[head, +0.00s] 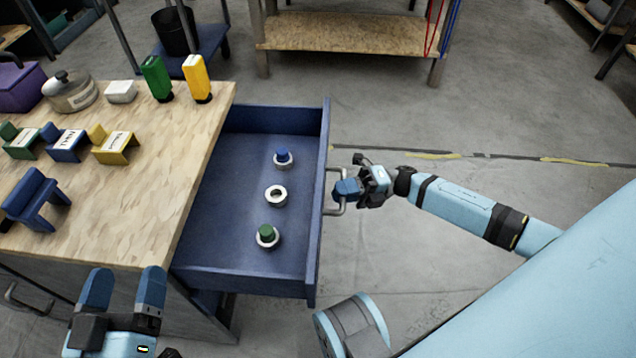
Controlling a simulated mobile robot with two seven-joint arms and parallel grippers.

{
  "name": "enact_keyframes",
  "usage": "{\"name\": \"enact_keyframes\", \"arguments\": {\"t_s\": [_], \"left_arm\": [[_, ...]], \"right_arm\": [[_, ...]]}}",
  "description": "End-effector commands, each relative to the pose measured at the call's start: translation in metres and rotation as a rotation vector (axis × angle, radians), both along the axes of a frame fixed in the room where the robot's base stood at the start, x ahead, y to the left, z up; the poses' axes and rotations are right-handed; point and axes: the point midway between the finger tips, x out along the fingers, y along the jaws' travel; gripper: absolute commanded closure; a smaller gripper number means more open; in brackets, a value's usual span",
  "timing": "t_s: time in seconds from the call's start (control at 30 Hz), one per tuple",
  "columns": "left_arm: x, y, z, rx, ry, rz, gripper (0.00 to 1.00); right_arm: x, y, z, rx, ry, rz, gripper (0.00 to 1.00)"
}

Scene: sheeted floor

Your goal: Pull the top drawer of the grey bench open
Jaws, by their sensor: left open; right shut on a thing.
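The grey bench (75,300) has a wooden top and stands at the left of the head view. Its blue top drawer (225,225) is pulled out to the right of the bench, with its inside in view. My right gripper (341,190) is shut on the drawer's metal handle (331,209) at the outer face of the drawer. My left gripper (122,287) is open and empty at the lower left, by the bench's near edge. Part of the handle is hidden behind the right gripper's fingers.
Inside the drawer lie a pale ring (276,203), a ring with a blue plug (283,165) and one with a green plug (267,242). Several items, including a green bottle (157,78) and a blue stand (36,200), are on the bench top. Floor beyond the drawer is clear.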

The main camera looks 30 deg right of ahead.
Motion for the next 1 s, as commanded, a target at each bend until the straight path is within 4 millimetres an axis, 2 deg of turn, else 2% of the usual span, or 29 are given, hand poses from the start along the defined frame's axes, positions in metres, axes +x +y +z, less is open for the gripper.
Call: {"name": "enact_keyframes", "arguments": {"t_s": [0.1, 0.3, 0.77, 0.8, 0.87, 1.0], "left_arm": [[-0.001, 0.000, 0.002, -0.002, -0.005, 0.002, 0.21], [0.000, 0.001, 0.004, -0.004, -0.017, 0.004, 0.21], [0.001, 0.002, 0.009, -0.006, -0.029, 0.005, 0.21], [0.000, 0.002, 0.010, -0.007, -0.030, 0.005, 0.21], [0.000, 0.002, 0.010, -0.007, -0.031, 0.005, 0.21], [0.000, 0.002, 0.010, -0.007, -0.031, 0.005, 0.21]], "right_arm": [[-0.009, -0.014, 0.001, -0.002, 0.001, 0.000, 1.00], [-0.017, -0.028, 0.001, -0.001, -0.001, -0.001, 1.00], [-0.019, -0.031, 0.001, 0.000, -0.002, -0.002, 1.00], [-0.019, -0.031, 0.001, 0.000, -0.002, -0.002, 0.76], [-0.019, -0.031, 0.001, 0.000, -0.001, -0.002, 0.62], [-0.020, -0.030, 0.000, 0.000, -0.001, -0.001, 0.61]]}}
